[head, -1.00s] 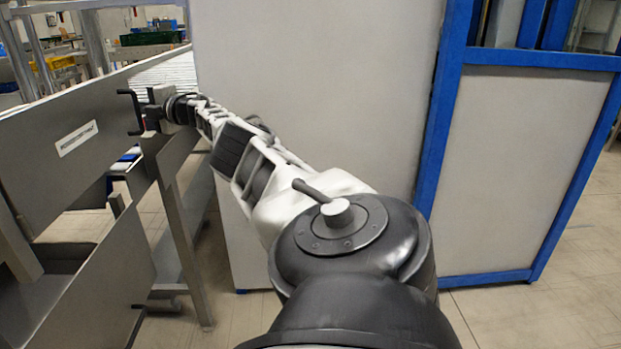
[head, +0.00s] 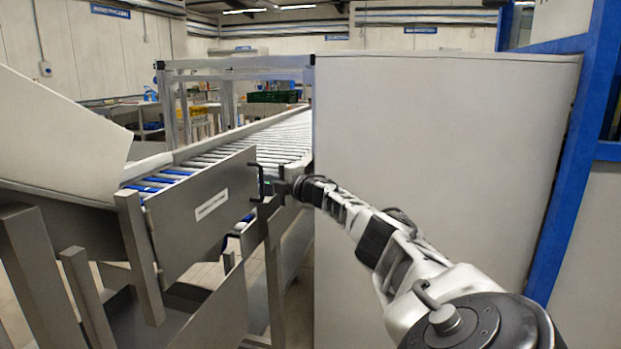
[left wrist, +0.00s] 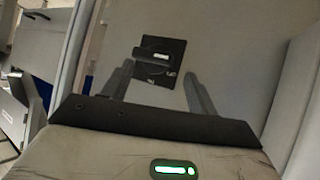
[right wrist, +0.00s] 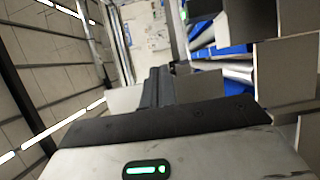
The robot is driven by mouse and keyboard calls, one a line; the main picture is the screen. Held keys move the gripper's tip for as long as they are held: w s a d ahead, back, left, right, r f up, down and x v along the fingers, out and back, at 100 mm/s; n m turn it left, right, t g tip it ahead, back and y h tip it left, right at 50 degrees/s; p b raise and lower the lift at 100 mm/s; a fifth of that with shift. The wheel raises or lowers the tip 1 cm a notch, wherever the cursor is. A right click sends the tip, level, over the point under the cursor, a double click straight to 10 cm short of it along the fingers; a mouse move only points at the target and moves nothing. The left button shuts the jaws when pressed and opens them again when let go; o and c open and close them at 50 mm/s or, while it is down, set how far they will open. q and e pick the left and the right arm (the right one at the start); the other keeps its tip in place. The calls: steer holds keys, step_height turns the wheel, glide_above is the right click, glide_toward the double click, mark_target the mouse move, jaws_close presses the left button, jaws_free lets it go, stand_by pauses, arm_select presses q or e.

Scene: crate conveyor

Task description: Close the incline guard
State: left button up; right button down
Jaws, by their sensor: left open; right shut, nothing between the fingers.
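The incline guard (head: 180,238) is a flat grey metal panel with a white label, along the near side of the roller conveyor in the head view. Its left edge is by a metal post. A black bar handle (head: 257,181) is at its right end. I cannot tell whether the panel sits flush with the frame. My right gripper (head: 277,188) is just right of the handle, shut and empty; contact is unclear. In the right wrist view its fingers (right wrist: 158,86) are together. My left gripper (left wrist: 158,85) is open and empty, facing a black latch plate (left wrist: 160,58) on a grey surface.
The conveyor (head: 265,140) runs away behind the guard. A large pale cabinet (head: 440,140) stands close behind my right arm, with a blue frame (head: 580,140) to its right. Metal legs (head: 274,290) stand below the conveyor.

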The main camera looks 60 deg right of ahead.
arm_select(q)
steer(key=shift+s+a+r+g+y+p, duration=0.2)
steer(key=shift+r+p, duration=0.4)
steer(key=shift+p, duration=0.8)
steer(key=shift+s+a+r+g+p, duration=0.1)
steer(key=shift+a+r+p, duration=0.35)
steer(key=shift+p, duration=0.9)
steer(key=shift+s+a+r+g+y+p, duration=0.15)
steer(key=shift+r+p, duration=0.55)
steer(key=shift+p, duration=0.7)
arm_select(e)
steer(key=s+a, duration=0.2)
steer(key=s, duration=1.1)
steer(key=shift+s+a, duration=0.2)
steer(key=shift+a, duration=0.2)
arm_select(q)
steer(key=shift+w, duration=0.1)
arm_select(e)
steer(key=shift+r, duration=0.1)
